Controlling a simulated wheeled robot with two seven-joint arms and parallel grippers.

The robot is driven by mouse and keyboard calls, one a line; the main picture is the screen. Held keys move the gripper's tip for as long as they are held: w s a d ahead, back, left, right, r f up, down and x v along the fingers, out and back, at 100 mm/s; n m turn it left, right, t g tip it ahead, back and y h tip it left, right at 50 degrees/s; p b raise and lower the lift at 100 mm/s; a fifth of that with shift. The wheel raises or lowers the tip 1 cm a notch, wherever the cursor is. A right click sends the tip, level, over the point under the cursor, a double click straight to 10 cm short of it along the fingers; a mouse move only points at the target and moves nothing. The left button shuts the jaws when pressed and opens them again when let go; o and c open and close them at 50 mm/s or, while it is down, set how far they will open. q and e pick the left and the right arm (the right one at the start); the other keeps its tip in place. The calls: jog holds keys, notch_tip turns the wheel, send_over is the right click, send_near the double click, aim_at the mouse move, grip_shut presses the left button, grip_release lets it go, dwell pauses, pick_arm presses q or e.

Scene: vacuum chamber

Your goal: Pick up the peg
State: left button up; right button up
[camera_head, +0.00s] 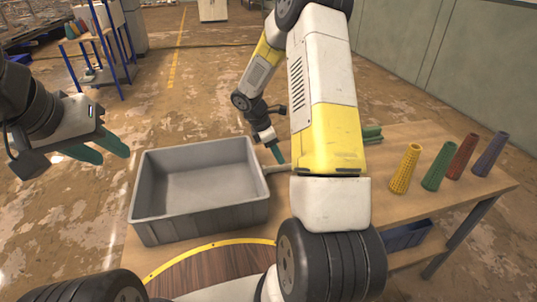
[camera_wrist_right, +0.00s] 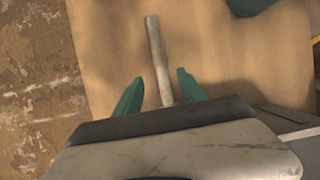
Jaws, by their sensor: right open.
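The peg (camera_wrist_right: 158,60) is a plain light grey-beige rod lying on the wooden table. In the right wrist view it runs lengthwise between the two green fingers of my right gripper (camera_wrist_right: 155,85), with a gap on each side; its near end is hidden by the gripper body. In the head view the peg (camera_head: 279,168) shows partly beside the grey bin, and my right gripper (camera_head: 276,154) is over it, partly hidden by my arm. My left gripper (camera_head: 116,157) is open and empty, in the air left of the bin.
An empty grey bin (camera_head: 206,180) stands on the table (camera_head: 405,208) left of the peg. Yellow (camera_head: 406,169), green (camera_head: 438,167), red (camera_head: 461,157) and blue (camera_head: 490,155) cones stand at the right. A green object (camera_head: 372,134) lies behind my right arm.

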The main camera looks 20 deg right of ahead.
aim_at(279, 166)
jog(key=x, duration=0.2)
jog(key=a+x, duration=0.1)
jog(key=x, duration=0.1)
jog(key=shift+s+d+f, duration=0.1)
jog(key=shift+d+f, duration=0.05)
jog(key=shift+f, duration=0.4)
jog(key=shift+d+f, duration=0.25)
jog(key=shift+f, duration=0.25)
grip_shut()
